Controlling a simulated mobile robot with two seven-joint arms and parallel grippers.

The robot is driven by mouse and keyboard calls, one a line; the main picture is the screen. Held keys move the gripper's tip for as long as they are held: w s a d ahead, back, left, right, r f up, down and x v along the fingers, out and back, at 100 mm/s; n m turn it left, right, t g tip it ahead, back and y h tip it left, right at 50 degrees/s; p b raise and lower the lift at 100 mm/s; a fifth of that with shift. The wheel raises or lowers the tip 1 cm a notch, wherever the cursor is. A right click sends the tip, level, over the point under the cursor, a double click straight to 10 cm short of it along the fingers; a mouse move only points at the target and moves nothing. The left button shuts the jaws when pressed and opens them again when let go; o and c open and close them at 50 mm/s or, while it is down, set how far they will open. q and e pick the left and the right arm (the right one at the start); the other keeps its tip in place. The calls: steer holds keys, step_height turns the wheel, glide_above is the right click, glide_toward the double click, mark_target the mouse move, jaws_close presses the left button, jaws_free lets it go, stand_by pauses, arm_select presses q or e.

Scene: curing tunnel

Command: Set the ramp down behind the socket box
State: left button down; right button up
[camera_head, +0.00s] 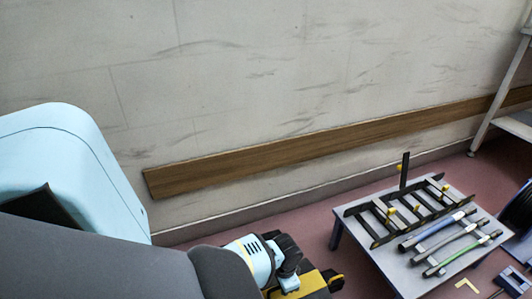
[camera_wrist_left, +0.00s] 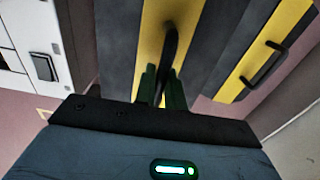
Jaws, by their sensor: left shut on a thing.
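The ramp is dark with yellow bands and a black handle. In the head view part of the ramp (camera_head: 308,284) shows at the bottom edge, beside my left wrist, which hides some of it. In the left wrist view the ramp (camera_wrist_left: 212,40) fills the upper middle. My left gripper (camera_wrist_left: 162,88) is shut on its handle, with one finger on each side. A second handle shows on the yellow band at the right. A white surface with a grey square fitting (camera_wrist_left: 44,67) is at the upper left; I cannot tell whether it is the socket box. My right gripper is out of view.
A low grey table (camera_head: 385,262) holds a black rack (camera_head: 380,226) and several rod-like tools. A dark round thing (camera_head: 519,210) is at the right edge. A wall with a wooden rail (camera_head: 300,148) runs behind.

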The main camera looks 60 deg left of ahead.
mark_target(280, 295)
arm_select(q)
steer(key=shift+s+a+f, duration=0.2)
steer(key=shift+s+f, duration=0.05)
steer(key=shift+s, duration=0.05)
step_height(280, 295, down, 6)
steer(key=b, duration=0.4)
steer(key=shift+f, duration=0.15)
steer(key=shift+f+b, duration=0.4)
steer(key=shift+f, duration=0.15)
steer(key=shift+f+b, duration=0.95)
steer(key=shift+f, duration=0.4)
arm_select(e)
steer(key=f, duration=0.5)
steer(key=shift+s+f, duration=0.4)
arm_select(q)
steer(key=c, duration=1.8)
jaws_free()
steer(key=shift+s+f, duration=0.1)
steer(key=shift+f, duration=0.05)
steer(key=o, duration=0.3)
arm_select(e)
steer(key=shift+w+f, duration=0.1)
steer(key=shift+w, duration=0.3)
